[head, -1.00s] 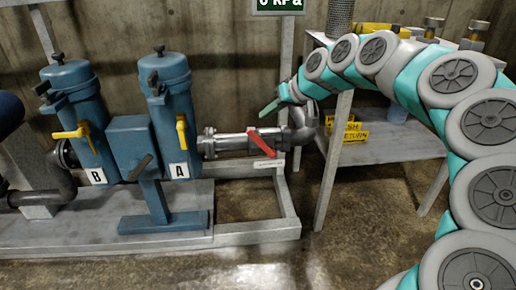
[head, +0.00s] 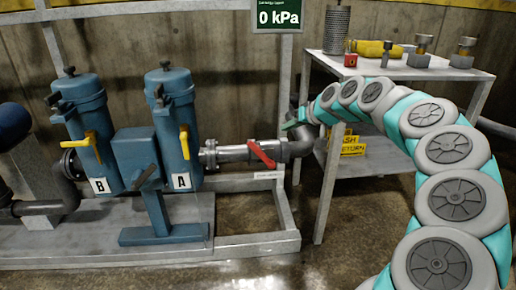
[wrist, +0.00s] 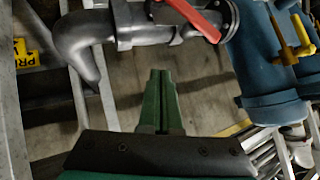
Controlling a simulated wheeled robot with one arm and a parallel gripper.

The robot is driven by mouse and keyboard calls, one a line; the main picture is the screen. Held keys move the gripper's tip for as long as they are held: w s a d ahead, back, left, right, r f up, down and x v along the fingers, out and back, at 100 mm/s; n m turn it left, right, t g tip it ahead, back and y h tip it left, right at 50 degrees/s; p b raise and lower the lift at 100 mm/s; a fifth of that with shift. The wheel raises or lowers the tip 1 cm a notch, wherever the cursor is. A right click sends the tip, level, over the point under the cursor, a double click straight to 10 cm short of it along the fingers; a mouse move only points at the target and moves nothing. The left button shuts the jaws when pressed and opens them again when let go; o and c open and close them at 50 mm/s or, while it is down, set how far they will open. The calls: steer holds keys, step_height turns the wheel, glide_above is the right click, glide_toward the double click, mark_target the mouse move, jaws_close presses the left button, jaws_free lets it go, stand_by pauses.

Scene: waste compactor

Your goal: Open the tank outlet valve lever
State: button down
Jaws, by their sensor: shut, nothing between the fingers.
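A red valve lever (head: 262,153) sits on the grey pipe to the right of filter A, slanting down to the right. In the wrist view the red lever (wrist: 196,18) is at the top, beyond the fingertips. I cannot read the small plate below it, so its name is not confirmed. My gripper (head: 289,125) is near the pipe elbow, above and right of the lever. In the wrist view my green gripper fingers (wrist: 160,75) are shut together and empty, apart from the lever, pointing toward the pipe.
Two blue filters, B (head: 84,125) and A (head: 174,120), carry yellow levers and stand left of the valve. The grey pipe elbow (head: 299,146) is close to my gripper. A metal table (head: 400,70) with bolts and weights stands on the right. A sign (head: 278,17) reads 0 kPa.

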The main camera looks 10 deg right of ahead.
mark_target(259, 148)
steer(key=a+f, duration=0.5)
steer(key=a, duration=0.1)
steer(key=shift+b, duration=0.4)
steer(key=shift+a, duration=0.2)
stand_by(1.6)
steer(key=shift+a+f, duration=0.2)
steer(key=shift+a, duration=0.05)
steer(key=shift+s+a+f+b, duration=0.1)
steer(key=shift+a+f+b, duration=0.25)
steer(key=shift+a+f, duration=0.4)
stand_by(1.5)
